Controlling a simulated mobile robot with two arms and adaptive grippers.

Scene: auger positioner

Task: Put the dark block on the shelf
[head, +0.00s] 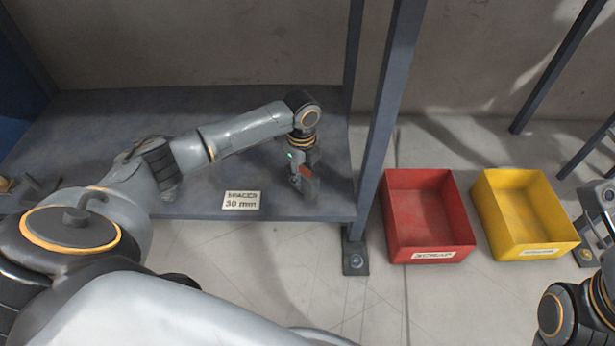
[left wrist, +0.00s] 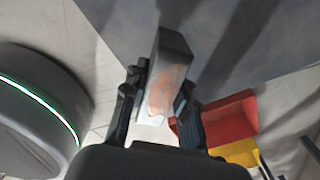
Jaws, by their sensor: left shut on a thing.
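The dark block (head: 310,187) is in my left gripper (head: 303,177), over the right front part of the grey shelf (head: 275,150). In the left wrist view the block (left wrist: 172,50) shows a dark grey body with a reddish-orange patch on one face. The fingers of my left gripper (left wrist: 160,108) are shut on it, one on each side. The block's long side points away from the palm. I cannot tell whether its lower end touches the shelf.
A grey upright post (head: 385,110) stands at the shelf's right end. A red bin (head: 392,215) and a yellow bin (head: 492,215) stand on the floor to the right. Much of the shelf is bare.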

